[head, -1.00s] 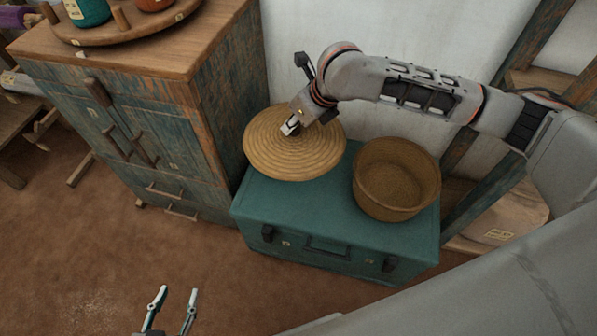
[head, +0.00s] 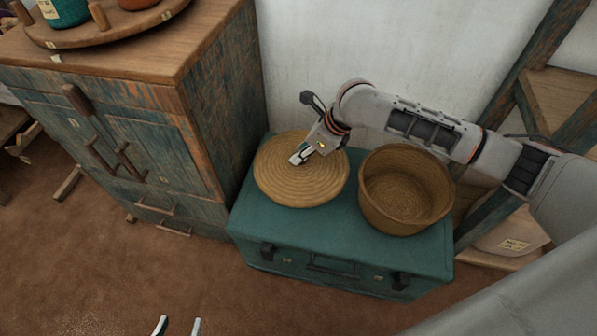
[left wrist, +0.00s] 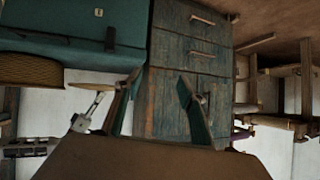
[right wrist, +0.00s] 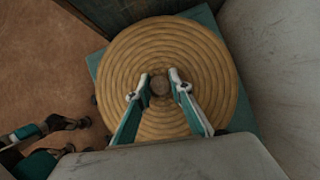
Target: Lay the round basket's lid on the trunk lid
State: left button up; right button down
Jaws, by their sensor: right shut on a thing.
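The round basket's lid (head: 300,182), a coiled straw disc, is level over the left part of the teal trunk lid (head: 250,215). In the right wrist view the lid (right wrist: 205,65) fills the middle, with a small round knob at its centre. My right gripper (head: 297,159) is shut on that knob; its fingers (right wrist: 160,86) stand on either side of it. I cannot tell whether the lid touches the trunk. The open round basket (head: 405,190) stands upright on the trunk's right part. My left gripper (head: 180,326) is open and empty, low over the floor, mostly cut off.
A worn wooden cabinet (head: 150,130) stands left of the trunk, with a round tray (head: 105,28) of jars on top. A white wall (head: 330,50) is behind the trunk. A wooden frame (head: 530,110) stands at right. The brown floor in front is clear.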

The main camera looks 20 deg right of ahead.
aim_at(301, 172)
notch_tip(301, 172, down, 4)
jog(key=shift+r+b, duration=0.25)
jog(key=shift+b, duration=0.05)
jog(key=shift+f, duration=0.25)
notch_tip(301, 172, down, 4)
jog(key=shift+s+r+b, duration=0.15)
jog(key=shift+b, duration=0.5)
jog(key=shift+f+b, duration=0.3)
jog(key=shift+f, duration=0.65)
jog(key=shift+r, duration=0.1)
jog(key=c, duration=1.9)
grip_release()
pick_arm(q)
jog(key=shift+w+d+r+n+t+h, duration=0.1)
jog(key=shift+w+d+r, duration=0.15)
jog(key=shift+d, duration=0.2)
jog(key=shift+w+d+r+n+t+h, duration=0.1)
jog(key=shift+d+r, duration=0.15)
jog(key=shift+d, duration=0.2)
jog(key=shift+w+d+r+n+t+h, duration=0.1)
jog(key=shift+w+d+r, duration=0.15)
jog(key=shift+d, duration=0.2)
pick_arm(e)
jog(key=shift+o, duration=0.4)
